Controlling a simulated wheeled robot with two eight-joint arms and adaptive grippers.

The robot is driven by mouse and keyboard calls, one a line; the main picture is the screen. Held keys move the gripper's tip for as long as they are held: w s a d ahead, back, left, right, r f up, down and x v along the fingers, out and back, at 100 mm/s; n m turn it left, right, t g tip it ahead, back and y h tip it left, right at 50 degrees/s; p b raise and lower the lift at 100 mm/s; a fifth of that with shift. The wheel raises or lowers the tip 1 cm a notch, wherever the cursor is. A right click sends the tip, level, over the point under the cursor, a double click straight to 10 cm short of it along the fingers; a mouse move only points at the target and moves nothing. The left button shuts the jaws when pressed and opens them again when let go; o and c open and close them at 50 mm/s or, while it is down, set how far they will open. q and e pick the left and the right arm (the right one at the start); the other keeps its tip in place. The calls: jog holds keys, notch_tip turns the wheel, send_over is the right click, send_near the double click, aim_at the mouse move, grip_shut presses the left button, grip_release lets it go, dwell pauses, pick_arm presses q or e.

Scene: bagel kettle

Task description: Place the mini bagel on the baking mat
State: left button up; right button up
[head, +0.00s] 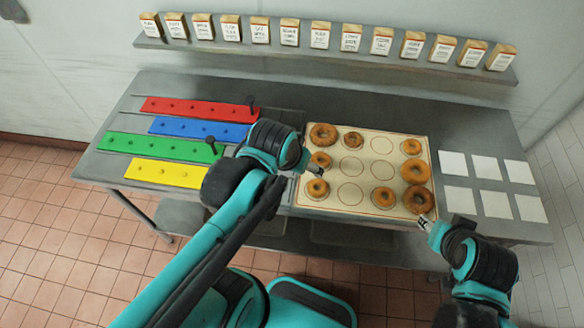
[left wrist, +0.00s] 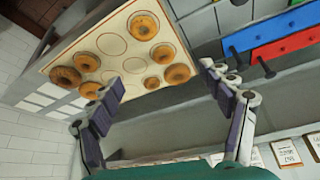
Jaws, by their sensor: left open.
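The baking mat (head: 367,150), cream with printed circles, lies on the metal table. Several brown bagels of different sizes sit on it, including small ones at back left (head: 353,141), left front (head: 317,189) and back right (head: 411,147). My left gripper (head: 312,168) is over the mat's left edge, among the left bagels. In the left wrist view, its fingers (left wrist: 164,88) are spread and empty, with the mat (left wrist: 115,68) beyond. My right gripper (head: 428,224) is at the mat's front right corner; its opening is unclear.
Red (head: 198,109), blue (head: 200,129), green (head: 160,148) and yellow (head: 165,173) pegged boards lie at left, with dark knobs near them. White squares (head: 488,169) lie at right. A shelf (head: 300,50) of labelled packets runs behind.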

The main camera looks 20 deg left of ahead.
pick_arm(q)
jog(key=shift+s+a+r+t, duration=0.15)
jog(key=shift+s+a+t, duration=0.1)
jog(key=shift+s+t, duration=0.3)
jog(key=shift+s+a+r+t, duration=0.1)
jog(key=shift+s+a+t, duration=0.2)
jog(key=shift+s, duration=0.35)
jog(key=shift+d, duration=0.1)
